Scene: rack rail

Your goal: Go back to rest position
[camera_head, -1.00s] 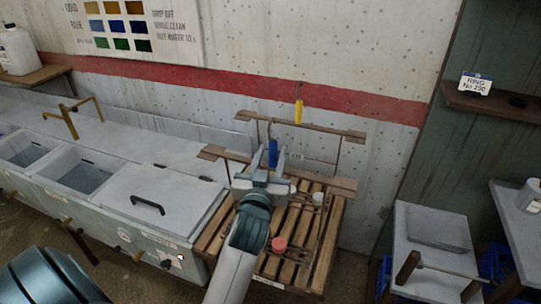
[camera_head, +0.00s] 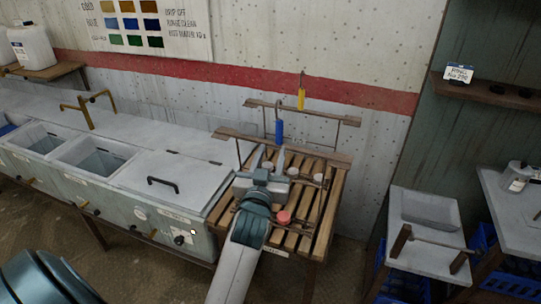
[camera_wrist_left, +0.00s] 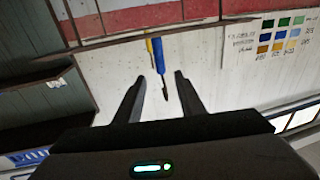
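My left gripper (camera_head: 268,167) is at the centre of the head view, over the slatted wooden stand. Its two fingers are apart and hold nothing. In the left wrist view the open fingers (camera_wrist_left: 157,88) also show with nothing between them. A blue-handled tool (camera_head: 279,132) is upright at the front wooden rail, beyond the fingertips; it also shows in the left wrist view (camera_wrist_left: 158,52). A yellow-handled tool (camera_head: 301,98) is upright at the back rail. My right gripper is not in view.
A red-topped item (camera_head: 283,217) and several small round pieces are on the slatted stand (camera_head: 325,220) close to my left gripper. A sink counter (camera_head: 190,183) is on the left, a grey table (camera_head: 425,240) on the right. A wall shelf (camera_head: 490,92) is at the upper right.

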